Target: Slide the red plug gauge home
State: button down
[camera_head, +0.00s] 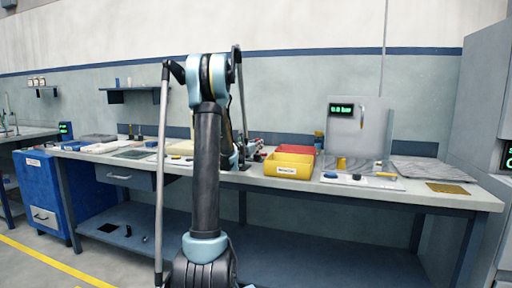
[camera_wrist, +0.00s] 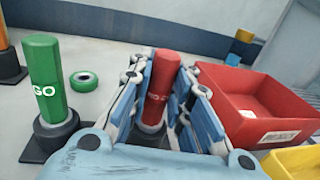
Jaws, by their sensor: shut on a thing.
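The red plug gauge (camera_wrist: 163,80) is a red prism-shaped handle with pale lettering, partly covered by my fingers in the wrist view. My gripper (camera_wrist: 166,76) is shut on it, with one blue-padded finger on each side. A dark collar and dark base show at the gauge's lower end; whether it is fully seated there I cannot tell. A green gauge marked GO (camera_wrist: 46,80) stands upright in a black holder (camera_wrist: 50,138) to the left. In the head view my arm hides most of the gripper and the gauge.
A green ring (camera_wrist: 83,81) lies behind the green gauge. An orange gauge (camera_wrist: 3,40) stands at the far left. A red bin (camera_wrist: 225,85) is close to my right finger, with a yellow bin (camera_wrist: 295,163) nearer. A panel reading 0.0 bar (camera_head: 342,108) stands farther right on the bench.

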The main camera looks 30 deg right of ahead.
jog(key=shift+f, duration=0.15)
jog(key=c, duration=1.4)
grip_release()
jog(key=v, duration=1.1)
jog(key=shift+s+a, duration=0.1)
jog(key=shift+a, duration=0.2)
jog(key=shift+s+a, duration=0.1)
jog(key=shift+a, duration=0.1)
